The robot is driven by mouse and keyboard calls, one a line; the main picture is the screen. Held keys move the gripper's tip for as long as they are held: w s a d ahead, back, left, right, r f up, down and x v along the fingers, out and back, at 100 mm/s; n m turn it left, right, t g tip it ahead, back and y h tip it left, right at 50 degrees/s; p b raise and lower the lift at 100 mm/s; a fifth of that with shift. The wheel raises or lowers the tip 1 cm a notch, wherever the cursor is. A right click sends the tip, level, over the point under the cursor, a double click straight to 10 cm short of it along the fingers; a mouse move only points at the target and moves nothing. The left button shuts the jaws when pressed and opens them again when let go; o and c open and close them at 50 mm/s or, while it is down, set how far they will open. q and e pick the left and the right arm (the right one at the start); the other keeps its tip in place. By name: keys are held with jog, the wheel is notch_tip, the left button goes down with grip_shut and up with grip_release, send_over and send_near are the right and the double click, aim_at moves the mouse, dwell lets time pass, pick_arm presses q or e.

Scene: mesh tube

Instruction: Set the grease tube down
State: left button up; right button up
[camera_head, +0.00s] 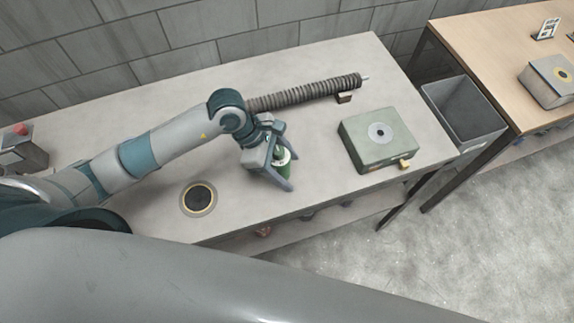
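The grease tube (282,157) is a small green cylinder with a pale end, near the front middle of the grey table. My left gripper (290,173) reaches over it from the left, with its fingers on either side of the tube. The fingers partly hide the tube. I cannot tell whether they press on it or stand clear, nor whether its base touches the table. My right gripper is not in view.
A dark ribbed hose (305,94) lies along the table's back. A green box (365,150) with a round disc stands to the right. A round black pad (198,198) is at front left. A grey bin (463,110) stands between this table and the wooden table (490,45).

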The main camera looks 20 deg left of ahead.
pick_arm(q)
jog(key=shift+r, duration=0.15)
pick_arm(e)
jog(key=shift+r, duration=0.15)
pick_arm(q)
jog(key=shift+a+r, duration=0.15)
jog(key=shift+r, duration=0.05)
jog(key=b+v, duration=0.2)
jog(key=v, duration=0.4)
jog(key=shift+a+r+b, duration=0.2)
jog(key=shift+b, duration=0.1)
jog(key=shift+b+v, duration=0.55)
jog(key=shift+v, duration=1.9)
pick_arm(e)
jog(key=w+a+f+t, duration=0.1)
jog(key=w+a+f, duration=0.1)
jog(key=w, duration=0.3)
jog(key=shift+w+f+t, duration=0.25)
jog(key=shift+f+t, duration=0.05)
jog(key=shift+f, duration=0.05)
